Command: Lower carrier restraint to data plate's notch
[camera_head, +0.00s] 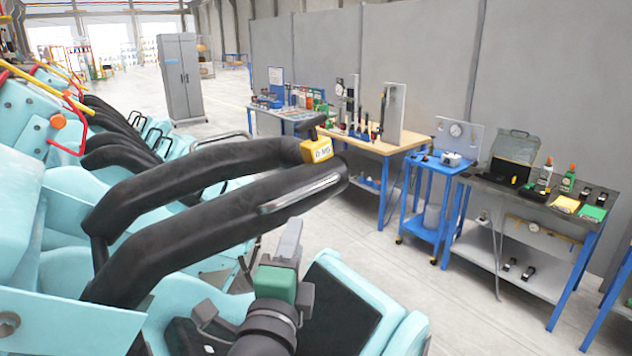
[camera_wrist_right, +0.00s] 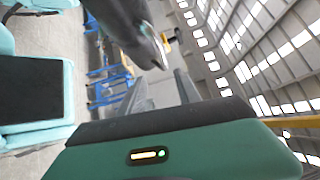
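The carrier restraint (camera_head: 215,220) is a thick black padded bar of two long arms, raised over a teal seat in the head view. A metal grab handle (camera_head: 300,192) runs along its nearer arm, and a yellow block (camera_head: 317,150) with dark characters sits near its far end. My right gripper (camera_head: 290,236), with a green body, is just below the handle, apart from it. In the right wrist view its grey fingers (camera_wrist_right: 160,90) appear spread with nothing between them, and the dark restraint (camera_wrist_right: 130,25) is beyond. I cannot make out the data plate or notch. My left gripper is not in view.
More teal seats with black restraints (camera_head: 115,150) stand at the left. Workbenches (camera_head: 520,205) with tools and a blue cart (camera_head: 430,180) line the grey wall at the right. A grey cabinet (camera_head: 180,78) stands behind. Open floor (camera_head: 350,235) lies between train and benches.

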